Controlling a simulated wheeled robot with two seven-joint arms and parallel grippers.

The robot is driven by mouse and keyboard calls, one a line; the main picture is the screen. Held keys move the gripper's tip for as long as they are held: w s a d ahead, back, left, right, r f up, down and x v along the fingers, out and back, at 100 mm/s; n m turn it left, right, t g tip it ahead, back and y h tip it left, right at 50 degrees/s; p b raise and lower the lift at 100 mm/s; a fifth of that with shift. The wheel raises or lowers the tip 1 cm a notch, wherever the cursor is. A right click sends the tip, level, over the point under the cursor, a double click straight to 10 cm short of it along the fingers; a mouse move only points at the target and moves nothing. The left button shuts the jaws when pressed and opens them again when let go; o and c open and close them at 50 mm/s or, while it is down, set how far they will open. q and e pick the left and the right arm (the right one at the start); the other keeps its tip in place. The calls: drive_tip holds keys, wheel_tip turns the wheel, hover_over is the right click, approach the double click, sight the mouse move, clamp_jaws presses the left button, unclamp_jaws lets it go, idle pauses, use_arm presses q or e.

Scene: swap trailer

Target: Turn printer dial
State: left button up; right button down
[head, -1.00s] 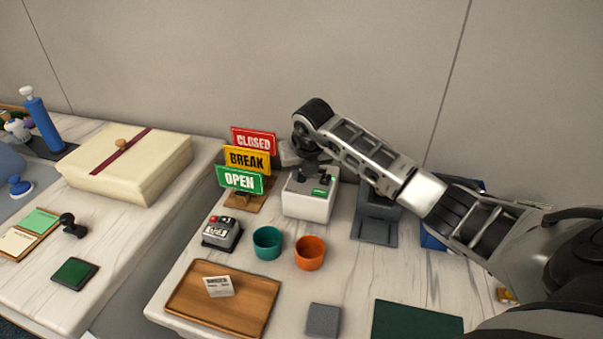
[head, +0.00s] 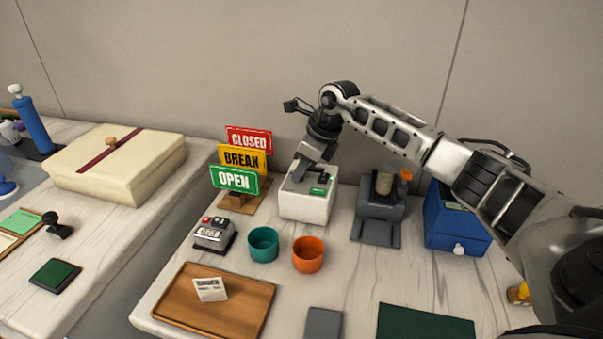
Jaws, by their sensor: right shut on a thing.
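A white box-shaped printer (head: 306,206) with a small green panel (head: 318,191) on its top stands at the back of the right table. My right gripper (head: 300,180) points down onto the left part of the printer's top. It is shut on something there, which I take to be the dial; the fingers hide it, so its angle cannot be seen. My left gripper is not in view.
OPEN, BREAK and CLOSED signs (head: 235,180) stand close left of the printer. Teal (head: 263,245) and orange (head: 308,254) cups stand in front. A grey machine (head: 380,212) and blue box (head: 455,220) stand to the right. A wooden tray (head: 255,297) lies at the front.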

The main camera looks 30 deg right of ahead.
drive_tip(key=n+b, duration=0.1)
drive_tip(key=n, duration=0.2)
drive_tip(key=n+g+y+b, duration=0.1)
drive_tip(key=n, duration=0.2)
drive_tip(key=shift+w+d+g, duration=0.15)
drive_tip(key=shift+w+g, duration=0.05)
drive_tip(key=shift+g, duration=0.1)
idle(0.4)
drive_tip(key=c, duration=1.3)
unclamp_jaws()
drive_tip(key=shift+r, duration=0.1)
drive_tip(key=v, duration=1.5)
drive_tip(key=shift+w+d+r, duration=0.1)
drive_tip(key=shift+d+r, duration=0.2)
drive_tip(key=shift+d, duration=0.1)
drive_tip(key=shift+f, duration=0.1)
